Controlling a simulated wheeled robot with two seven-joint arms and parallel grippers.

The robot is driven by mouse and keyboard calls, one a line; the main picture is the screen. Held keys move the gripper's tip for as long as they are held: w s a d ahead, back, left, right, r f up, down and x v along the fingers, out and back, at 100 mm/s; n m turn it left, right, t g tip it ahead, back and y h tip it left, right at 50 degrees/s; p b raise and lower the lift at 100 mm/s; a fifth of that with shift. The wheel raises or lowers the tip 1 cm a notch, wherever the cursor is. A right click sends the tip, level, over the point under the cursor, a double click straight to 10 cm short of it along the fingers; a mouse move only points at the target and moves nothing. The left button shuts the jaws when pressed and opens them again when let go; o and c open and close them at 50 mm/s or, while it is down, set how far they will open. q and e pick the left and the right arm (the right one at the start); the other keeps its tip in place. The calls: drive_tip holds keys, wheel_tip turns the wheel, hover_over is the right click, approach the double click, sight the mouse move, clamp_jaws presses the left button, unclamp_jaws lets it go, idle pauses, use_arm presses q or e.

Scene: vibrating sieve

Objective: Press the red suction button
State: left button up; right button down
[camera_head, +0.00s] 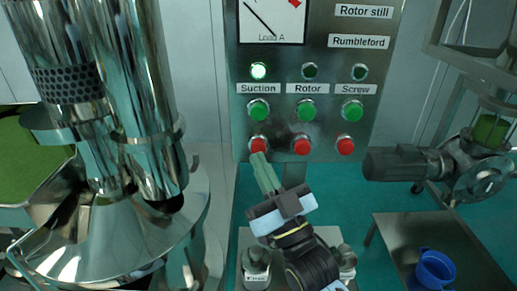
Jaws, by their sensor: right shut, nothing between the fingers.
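The red suction button (258,145) is the left one in the bottom row of the control panel (381,110), below the green suction button (258,110). My left gripper is not in view.
Red buttons for Rotor (301,146) and Screw (345,145) sit to the right. Shiny metal cylinders (140,90) stand at left. A motor (400,163) and a low metal table (410,230) with a blue cup (434,268) are at right.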

idle(0.8)
drive_tip(key=shift+w, duration=0.45)
drive_tip(key=shift+w, duration=0.5)
idle(0.5)
drive_tip(key=shift+s, duration=0.2)
drive_tip(key=shift+s+p, duration=0.5)
drive_tip(key=shift+s, duration=0.25)
drive_tip(key=s+p, duration=0.2)
drive_tip(key=s, duration=0.3)
